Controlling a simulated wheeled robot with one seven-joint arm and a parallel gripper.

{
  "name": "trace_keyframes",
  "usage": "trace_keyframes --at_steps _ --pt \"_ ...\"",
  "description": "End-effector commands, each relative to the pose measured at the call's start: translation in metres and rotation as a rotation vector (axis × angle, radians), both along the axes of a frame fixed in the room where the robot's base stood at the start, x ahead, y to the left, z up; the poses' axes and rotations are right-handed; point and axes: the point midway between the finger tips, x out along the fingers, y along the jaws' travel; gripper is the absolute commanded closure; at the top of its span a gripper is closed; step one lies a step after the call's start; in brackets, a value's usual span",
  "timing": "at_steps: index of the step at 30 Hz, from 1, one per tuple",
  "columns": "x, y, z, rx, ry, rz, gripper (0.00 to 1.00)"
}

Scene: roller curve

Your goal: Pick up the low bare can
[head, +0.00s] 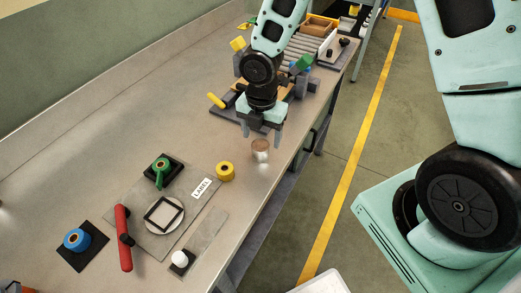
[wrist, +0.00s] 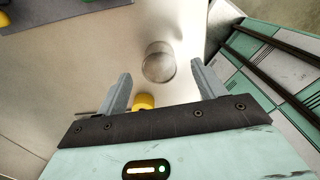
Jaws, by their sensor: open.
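The low bare can (head: 261,150) is a short metallic cylinder standing upright on the bench near its right edge. It also shows in the wrist view (wrist: 158,66), just beyond and between the fingertips. My gripper (head: 261,134) is open and empty, above the can and slightly behind it in the head view. The fingers in the wrist view (wrist: 159,84) are spread wider than the can, and I see no contact with it.
A yellow roll (head: 225,171) stands close to the can. A label plate (head: 202,188), a red tool (head: 123,238) and a blue roll (head: 77,240) lie nearer. A roller conveyor (head: 303,50) with coloured blocks is behind.

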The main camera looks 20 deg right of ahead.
Motion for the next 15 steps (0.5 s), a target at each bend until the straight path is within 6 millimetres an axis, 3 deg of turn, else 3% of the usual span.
trace_keyframes --at_steps 10,15 --pt "-0.002 0.004 -0.041 -0.001 0.003 0.001 0.31" --pt "-0.002 0.004 -0.052 -0.001 0.001 0.0 0.31"
